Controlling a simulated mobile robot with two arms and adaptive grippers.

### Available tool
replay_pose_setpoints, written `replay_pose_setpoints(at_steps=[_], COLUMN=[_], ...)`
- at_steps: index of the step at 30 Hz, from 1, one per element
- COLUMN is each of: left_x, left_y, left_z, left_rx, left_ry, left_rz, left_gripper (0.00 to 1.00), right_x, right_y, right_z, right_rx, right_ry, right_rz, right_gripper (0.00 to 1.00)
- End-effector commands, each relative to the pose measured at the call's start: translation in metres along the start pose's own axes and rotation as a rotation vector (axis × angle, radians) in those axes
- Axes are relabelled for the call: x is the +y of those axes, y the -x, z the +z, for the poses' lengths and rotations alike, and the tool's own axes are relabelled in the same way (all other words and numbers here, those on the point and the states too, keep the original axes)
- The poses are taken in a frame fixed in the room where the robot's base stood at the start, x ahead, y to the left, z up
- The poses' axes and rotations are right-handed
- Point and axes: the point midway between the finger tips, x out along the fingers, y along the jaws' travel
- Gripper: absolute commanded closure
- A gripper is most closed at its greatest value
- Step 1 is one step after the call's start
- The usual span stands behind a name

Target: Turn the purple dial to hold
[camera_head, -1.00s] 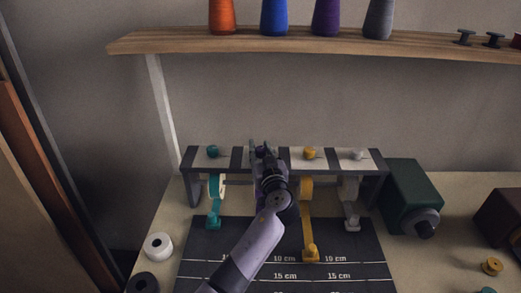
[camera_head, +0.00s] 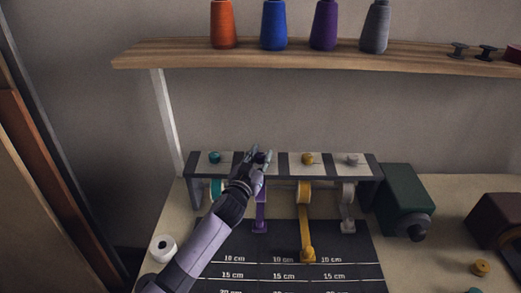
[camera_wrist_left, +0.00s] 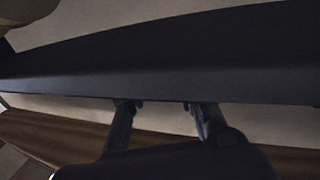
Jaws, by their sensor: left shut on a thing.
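The purple dial (camera_head: 260,157) sits on the top of the grey and white dispenser rack (camera_head: 380,166), second from the left. My left gripper (camera_head: 258,154) is at it, with a finger on either side, shut on the dial. The fingers hide most of the dial, and I cannot read its setting. A purple ribbon (camera_head: 261,212) hangs below it. In the left wrist view the two fingertips (camera_wrist_left: 166,108) reach behind a dark edge, and the dial is hidden. My right gripper is not in view.
A teal dial (camera_head: 214,158), a yellow dial (camera_head: 307,159) and a light grey dial (camera_head: 351,160) share the rack. A dark green box (camera_head: 402,196) stands at its right. Above is a wooden shelf (camera_head: 180,56) with thread cones. A marked dark mat (camera_head: 345,252) lies in front.

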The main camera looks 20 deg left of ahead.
Motion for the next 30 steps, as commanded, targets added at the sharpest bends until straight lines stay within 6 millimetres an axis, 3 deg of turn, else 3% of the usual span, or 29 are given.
replay_pose_setpoints(at_steps=[6, 20, 21, 30], left_x=[-0.0007, 0.0000, 0.0000, 0.0001], left_y=[-0.0008, -0.0009, -0.0009, -0.0006], left_z=[-0.0037, -0.0028, -0.0028, -0.0010], left_rx=[0.004, 0.006, 0.006, 0.002], left_ry=[-0.001, 0.001, 0.001, 0.001], left_rz=[0.056, 0.068, 0.068, 0.068], left_gripper=[1.00, 1.00, 0.71, 0.52], right_x=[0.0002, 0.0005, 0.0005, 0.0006], right_y=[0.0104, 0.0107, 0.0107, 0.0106], right_z=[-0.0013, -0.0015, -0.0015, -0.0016], right_rx=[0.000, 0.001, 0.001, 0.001], right_ry=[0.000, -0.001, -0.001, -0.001], right_rz=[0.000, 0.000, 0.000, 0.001], right_gripper=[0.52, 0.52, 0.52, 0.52])
